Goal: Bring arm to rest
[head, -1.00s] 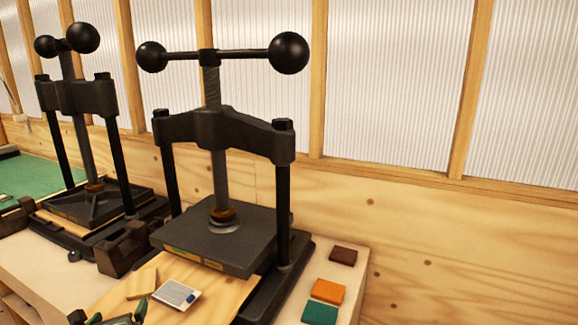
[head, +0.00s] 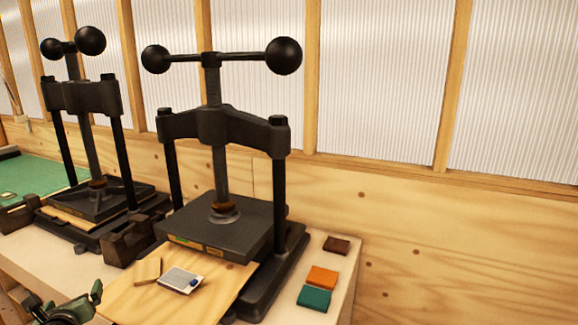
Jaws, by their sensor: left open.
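My left gripper (head: 84,304) is at the bottom left of the head view, partly cut off by the frame edge. Its green-tipped fingers are apart with nothing between them. It is beside the left edge of a light wooden board (head: 225,289), apart from the things on it. My right gripper does not show.
The board juts from a black screw press (head: 225,222) and carries a grey-white card-like piece (head: 181,279) and a small wooden block (head: 147,271). Brown (head: 337,245), orange (head: 322,277) and teal (head: 314,298) pieces lie at right. A second press (head: 95,195) and a green mat (head: 50,175) are left.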

